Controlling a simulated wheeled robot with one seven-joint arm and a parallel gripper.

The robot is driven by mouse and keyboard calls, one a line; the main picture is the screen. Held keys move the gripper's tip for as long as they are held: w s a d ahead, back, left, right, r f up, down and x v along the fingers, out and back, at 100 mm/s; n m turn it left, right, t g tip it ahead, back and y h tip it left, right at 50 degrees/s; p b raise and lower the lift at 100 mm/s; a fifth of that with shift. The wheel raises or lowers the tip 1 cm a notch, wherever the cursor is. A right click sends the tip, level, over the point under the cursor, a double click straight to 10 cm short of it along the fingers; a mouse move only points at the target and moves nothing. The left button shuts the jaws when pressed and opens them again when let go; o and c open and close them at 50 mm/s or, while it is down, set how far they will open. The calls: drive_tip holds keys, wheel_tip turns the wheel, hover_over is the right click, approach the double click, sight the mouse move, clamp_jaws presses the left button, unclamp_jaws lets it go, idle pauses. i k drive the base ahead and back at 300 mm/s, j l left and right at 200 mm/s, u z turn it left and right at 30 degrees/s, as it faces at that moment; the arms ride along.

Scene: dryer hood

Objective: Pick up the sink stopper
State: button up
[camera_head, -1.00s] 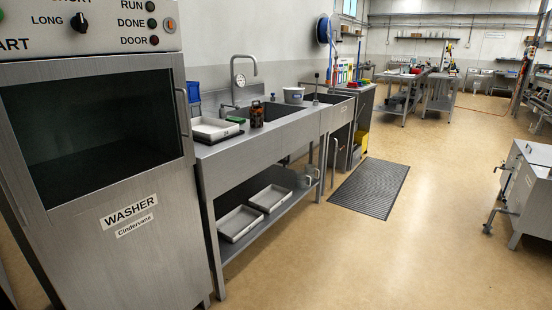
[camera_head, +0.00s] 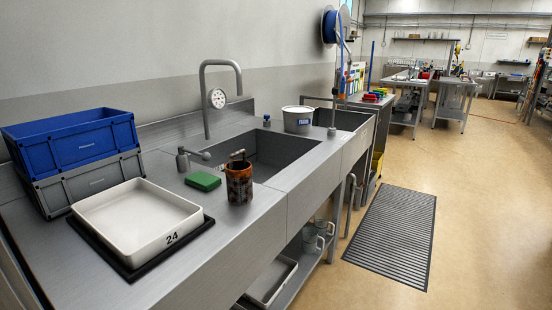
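I cannot pick out the sink stopper with certainty. A small dark bluish piece (camera_head: 266,120) stands on the back rim of the sink, too small to identify. The steel sink basin (camera_head: 262,150) is sunk in the counter, and its floor is partly hidden by the front rim and a brown jar. My gripper is not in view.
On the counter are a white tray marked 24 (camera_head: 135,222), stacked blue (camera_head: 75,140) and grey crates, a green sponge (camera_head: 203,181), a brown jar (camera_head: 239,182) and a white tub (camera_head: 298,119). A tall faucet (camera_head: 206,100) rises behind. Floor right of the mat (camera_head: 392,235) is clear.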

sight(335, 92)
drive_tip(key=i+z, duration=0.1)
drive_tip(key=i, duration=0.6)
drive_tip(key=i+j+z, duration=0.15)
drive_tip(key=i, duration=0.55)
drive_tip(key=i+l, duration=0.1)
drive_tip(key=i, duration=0.15)
